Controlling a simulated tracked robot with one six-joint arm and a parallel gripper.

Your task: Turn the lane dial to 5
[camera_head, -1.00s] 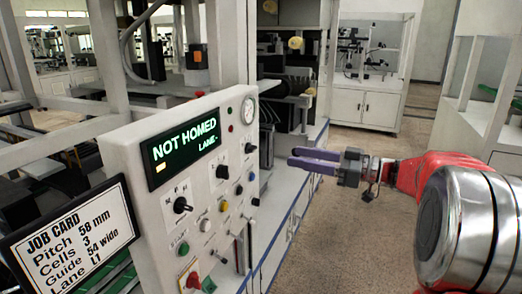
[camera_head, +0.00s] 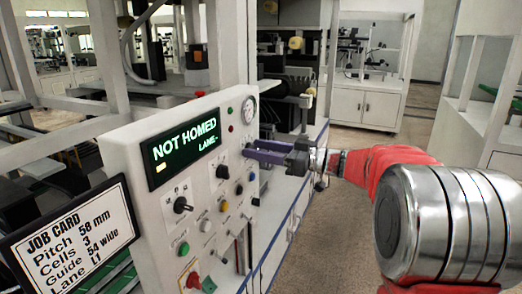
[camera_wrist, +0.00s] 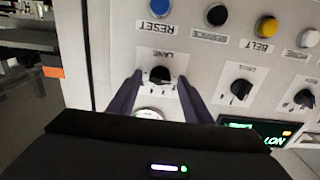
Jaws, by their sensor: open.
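The lane dial (camera_wrist: 160,75) is a black knob on the grey control panel (camera_head: 122,150), under a LANE label in the wrist view. My gripper (camera_wrist: 160,80) is open, with one purple finger on each side of the dial; I cannot tell whether they touch it. In the head view my gripper (camera_head: 248,150) reaches the panel's right edge and mostly hides the dial. The dial's number marks are not readable. The panel display (camera_head: 184,147) reads "NOT HOMED" and "LANE-".
Other black dials (camera_head: 181,205), coloured buttons and a red knob (camera_head: 193,281) crowd the panel. A round gauge (camera_head: 249,108) sits at its top right. A job card (camera_head: 70,236) at the left shows Lane L1. Open floor (camera_head: 345,215) lies right of the cabinets.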

